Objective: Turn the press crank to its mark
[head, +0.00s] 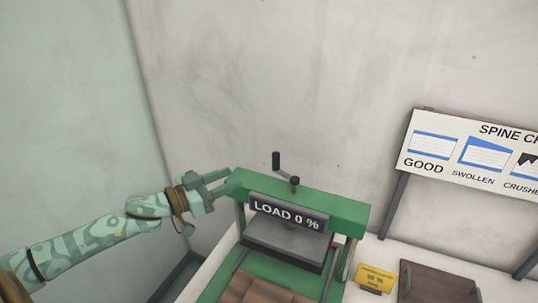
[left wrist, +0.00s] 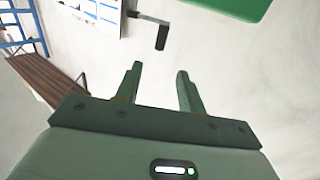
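The press (head: 349,211) is a green frame with a dark sign reading "LOAD 0 %" (head: 287,216) and a grey plate (head: 283,240) below it. The press crank (head: 276,161) stands on top, its dark handle sticking up at the left end of its arm. It also shows in the left wrist view (left wrist: 162,37), beyond my fingertips. My left gripper (head: 226,182) is left of the crank, near the press's top left corner, apart from the crank. In the left wrist view its two fingers (left wrist: 159,72) are spread with nothing between them. My right gripper is not in view. I see no clear crank mark.
A yellow tag (head: 375,278) and a brown board (head: 437,284) lie on the white table right of the press. A "SPINE" chart (head: 475,152) stands behind them on posts. Brown wood (head: 262,290) lies under the press. Bare walls stand behind and at left.

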